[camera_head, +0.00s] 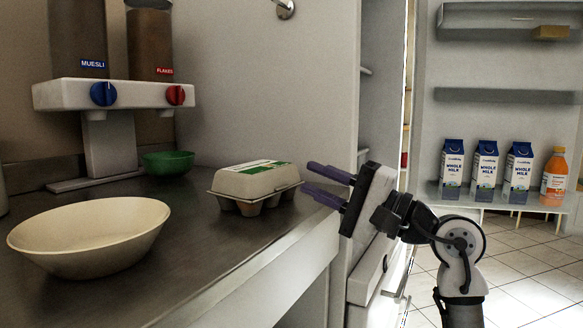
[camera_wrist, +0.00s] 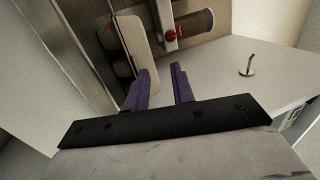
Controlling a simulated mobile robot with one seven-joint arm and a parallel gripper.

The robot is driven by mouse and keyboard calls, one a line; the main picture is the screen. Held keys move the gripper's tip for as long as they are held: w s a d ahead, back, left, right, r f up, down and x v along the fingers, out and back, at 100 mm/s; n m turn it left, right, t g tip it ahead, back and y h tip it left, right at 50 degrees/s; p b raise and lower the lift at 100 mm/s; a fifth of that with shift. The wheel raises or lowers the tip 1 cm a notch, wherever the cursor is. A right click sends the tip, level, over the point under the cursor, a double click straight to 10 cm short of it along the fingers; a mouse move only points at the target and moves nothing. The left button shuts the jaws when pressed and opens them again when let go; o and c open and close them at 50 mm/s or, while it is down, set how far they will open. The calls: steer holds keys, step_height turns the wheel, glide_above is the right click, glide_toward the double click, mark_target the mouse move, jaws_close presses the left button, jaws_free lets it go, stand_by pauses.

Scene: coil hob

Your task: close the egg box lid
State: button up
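The egg box (camera_head: 256,187) is a grey-beige carton with a green and white label on its lid. It stands on the dark counter near the front edge. Its lid (camera_head: 235,183) looks down over the base, and I see no clear gap. My gripper (camera_head: 309,177) is just right of the box, purple fingers pointing left at it, apart and empty. I cannot tell whether a fingertip touches the box. In the wrist view the box (camera_wrist: 146,38) shows partly, beyond the left finger of my gripper (camera_wrist: 160,70).
A cream bowl (camera_head: 90,236) stands front left on the counter, a green bowl (camera_head: 168,162) behind. A cereal dispenser (camera_head: 113,94) is at the back left. Milk cartons (camera_head: 485,168) and an orange bottle (camera_head: 554,176) stand on a door shelf at right. The counter between bowl and box is clear.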

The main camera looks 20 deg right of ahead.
steer(key=v, duration=0.6)
steer(key=shift+s, duration=0.1)
stand_by(0.4)
